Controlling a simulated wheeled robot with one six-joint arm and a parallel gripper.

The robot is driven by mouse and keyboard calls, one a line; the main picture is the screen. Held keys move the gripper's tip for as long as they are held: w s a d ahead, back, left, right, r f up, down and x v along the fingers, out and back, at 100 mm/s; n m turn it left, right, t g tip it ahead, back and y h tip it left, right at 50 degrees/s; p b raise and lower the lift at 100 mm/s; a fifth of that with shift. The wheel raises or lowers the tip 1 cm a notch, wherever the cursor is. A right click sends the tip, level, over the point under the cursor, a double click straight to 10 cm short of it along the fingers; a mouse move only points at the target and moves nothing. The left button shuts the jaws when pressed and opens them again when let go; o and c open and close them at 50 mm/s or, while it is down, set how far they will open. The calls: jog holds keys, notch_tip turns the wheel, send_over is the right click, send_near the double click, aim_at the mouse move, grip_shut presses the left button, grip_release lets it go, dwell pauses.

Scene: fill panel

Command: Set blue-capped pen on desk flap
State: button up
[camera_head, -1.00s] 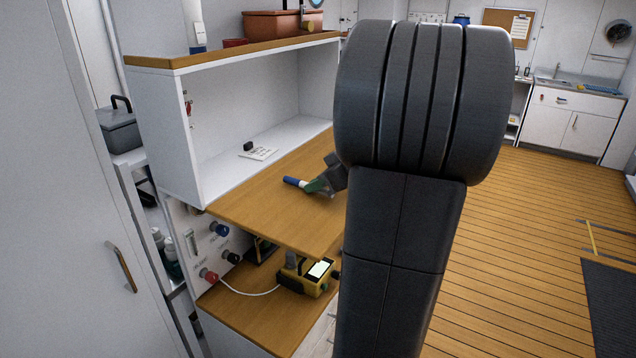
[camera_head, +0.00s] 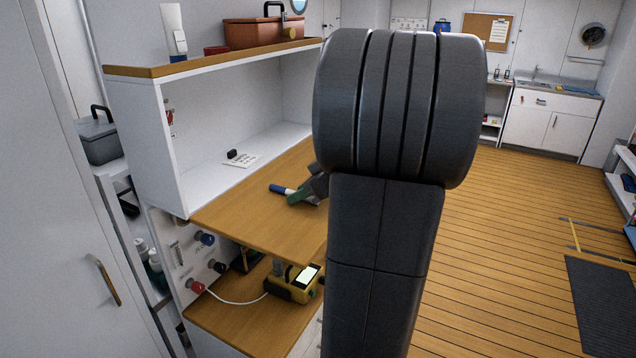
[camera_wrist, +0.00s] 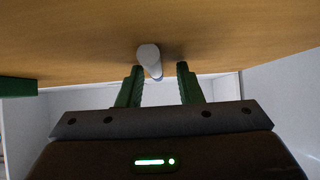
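The blue-capped pen (camera_head: 281,189) lies at or just over the wooden desk flap (camera_head: 245,220), its blue part pointing left and a short white part toward my gripper. My gripper (camera_head: 300,196), with green fingers, is low over the flap at the pen's right end. In the wrist view the pen's pale end (camera_wrist: 149,56) shows just beyond and between the fingertips (camera_wrist: 160,70). The fingers stand apart with a clear gap on the right of the pen; the left finger is very close to it. Whether the pen fully rests on the flap is hard to tell.
A white card with a small black object (camera_head: 240,158) lies in the white shelf behind the flap. Below the flap sits a yellow device (camera_head: 292,285) with a white cable. My arm hides the flap's right side. The flap's front left is clear.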

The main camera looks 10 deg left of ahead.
jog(key=v, duration=1.2)
jog(key=shift+r+b, duration=0.2)
jog(key=shift+b, duration=0.25)
jog(key=shift+o, duration=0.5)
